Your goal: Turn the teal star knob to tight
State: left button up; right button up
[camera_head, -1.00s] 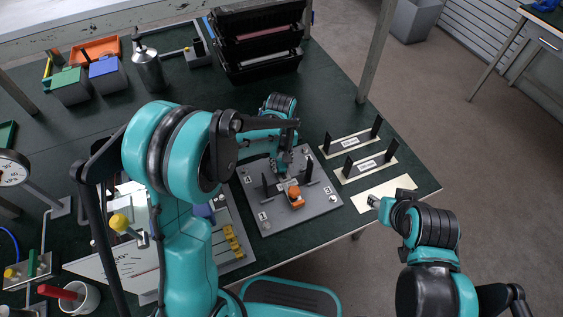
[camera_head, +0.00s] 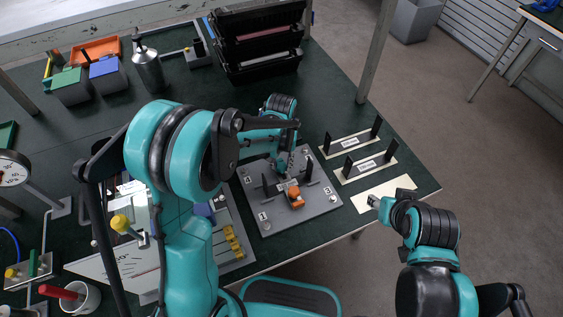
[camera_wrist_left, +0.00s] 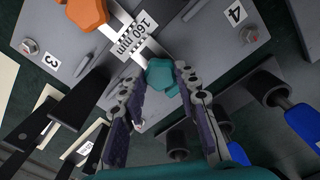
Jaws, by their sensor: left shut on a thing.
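The teal star knob (camera_wrist_left: 162,76) shows in the left wrist view, between the fingertips of my left gripper (camera_wrist_left: 157,82), beside a metal bar with a "160 mm" label (camera_wrist_left: 138,37). My left gripper is shut on the knob, with a finger on each side. In the head view my left gripper (camera_head: 285,168) points down at the far part of a grey plate (camera_head: 267,222), and the knob is hidden there. My right gripper (camera_head: 374,201) is at the right, by the table edge; its fingers are too small to read.
An orange knob (camera_head: 295,195) sits on the same plate, near black uprights. Labelled holders (camera_head: 362,164) with black posts stand to the right. Black bins (camera_head: 258,45) stand behind. A tray with yellow pieces (camera_head: 233,240) lies left of the plate.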

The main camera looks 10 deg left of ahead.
pick_arm(q)
jog(key=m, duration=1)
jog(key=shift+m, duration=2.3)
jog(key=o, duration=1.2)
jog(key=shift+c, duration=0.2)
